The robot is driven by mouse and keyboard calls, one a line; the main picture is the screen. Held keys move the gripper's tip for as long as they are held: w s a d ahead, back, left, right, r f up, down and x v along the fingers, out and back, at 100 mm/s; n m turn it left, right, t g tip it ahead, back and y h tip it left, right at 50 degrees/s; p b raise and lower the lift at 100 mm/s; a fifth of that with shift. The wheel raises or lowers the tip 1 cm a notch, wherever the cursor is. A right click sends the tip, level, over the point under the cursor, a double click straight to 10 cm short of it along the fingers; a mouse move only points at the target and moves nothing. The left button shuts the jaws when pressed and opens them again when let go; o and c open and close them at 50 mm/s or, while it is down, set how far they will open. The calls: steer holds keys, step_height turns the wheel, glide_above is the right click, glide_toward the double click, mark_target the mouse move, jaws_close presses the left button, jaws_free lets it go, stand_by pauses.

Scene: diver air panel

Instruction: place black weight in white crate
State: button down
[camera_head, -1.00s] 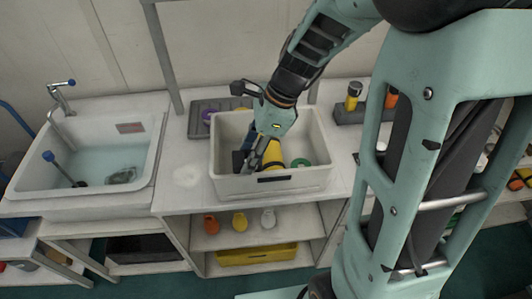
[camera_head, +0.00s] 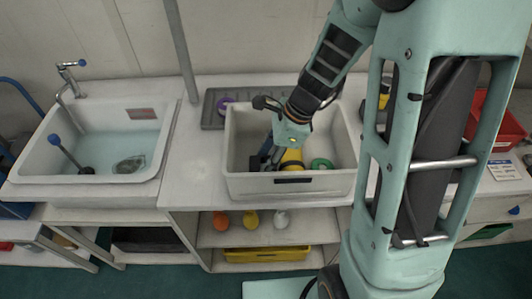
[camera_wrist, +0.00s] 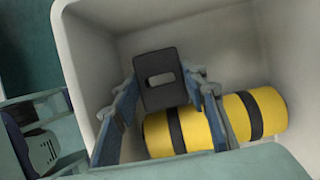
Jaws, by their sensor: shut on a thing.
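The white crate (camera_head: 290,186) stands on the white counter in the head view. It also shows in the wrist view (camera_wrist: 88,40), where its walls surround my gripper. My gripper (camera_head: 266,160) reaches down inside the crate, left of its middle. In the wrist view my gripper (camera_wrist: 163,98) has its fingers on both sides of the black weight (camera_wrist: 160,92), a dark block with a slot. It is shut on the weight. A yellow cylinder with black bands (camera_wrist: 245,116) lies in the crate beside the weight. Whether the weight touches the crate floor is unclear.
A green ring (camera_head: 321,164) lies in the crate on the right. A sink (camera_head: 105,135) is to the left, with clear counter between. A grey tray (camera_head: 212,112) with a purple item is behind the crate. A red bin (camera_head: 495,120) stands at the right.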

steer(key=shift+f+b, duration=0.3)
steer(key=shift+f, duration=1.55)
steer(key=shift+f, duration=0.2)
steer(key=c, duration=1.2)
jaws_free()
steer(key=shift+d+r, duration=0.15)
steer(key=shift+r, duration=0.4)
steer(key=p+v, duration=0.1)
steer(key=v, duration=1)
steer(key=shift+d+r, duration=0.1)
steer(key=shift+d, duration=0.05)
steer(key=shift+p, duration=0.3)
